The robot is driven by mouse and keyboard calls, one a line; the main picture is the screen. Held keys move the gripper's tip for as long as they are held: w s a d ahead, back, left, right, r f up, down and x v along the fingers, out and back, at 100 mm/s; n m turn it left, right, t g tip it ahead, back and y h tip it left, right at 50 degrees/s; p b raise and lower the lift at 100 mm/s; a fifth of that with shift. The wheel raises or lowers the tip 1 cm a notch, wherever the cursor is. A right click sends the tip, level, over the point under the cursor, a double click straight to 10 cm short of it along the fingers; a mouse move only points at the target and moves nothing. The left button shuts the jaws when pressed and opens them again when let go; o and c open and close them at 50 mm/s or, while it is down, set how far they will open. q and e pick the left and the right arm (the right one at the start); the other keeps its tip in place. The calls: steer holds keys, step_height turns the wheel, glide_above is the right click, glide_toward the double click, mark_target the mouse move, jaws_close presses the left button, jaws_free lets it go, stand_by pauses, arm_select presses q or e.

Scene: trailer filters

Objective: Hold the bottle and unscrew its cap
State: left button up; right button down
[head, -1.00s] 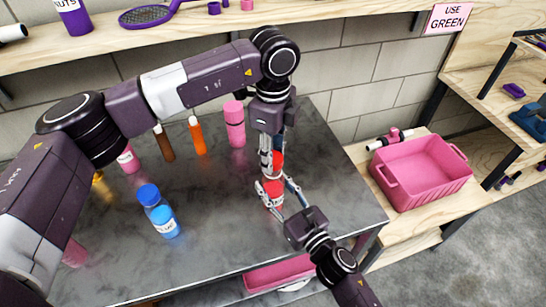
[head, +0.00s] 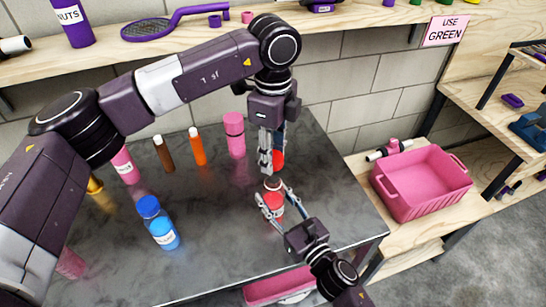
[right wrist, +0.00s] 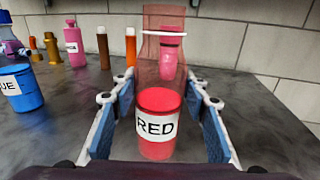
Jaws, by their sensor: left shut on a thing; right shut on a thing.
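The red bottle (head: 275,203) stands upright near the right side of the dark table. In the right wrist view the bottle (right wrist: 160,85) has a white "RED" label, red contents and a clear upper part with no cap visible on its neck. My right gripper (head: 270,207) is shut on the bottle's body; its fingers (right wrist: 160,120) flank it in the right wrist view. My left gripper (head: 268,172) points down above the bottle and is shut on the red cap (head: 278,158), partly hidden by its fingers. The cap is apart from the bottle's top.
A blue bottle (head: 157,222), an orange bottle (head: 197,148), a brown bottle (head: 164,155) and a pink bottle (head: 234,135) stand on the table (head: 215,255). A pink crate (head: 425,185) sits on the wooden shelf at right. The table's front middle is clear.

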steer(key=c, duration=1)
jaws_free()
steer(key=shift+c, duration=0.2)
steer(key=v, duration=1.2)
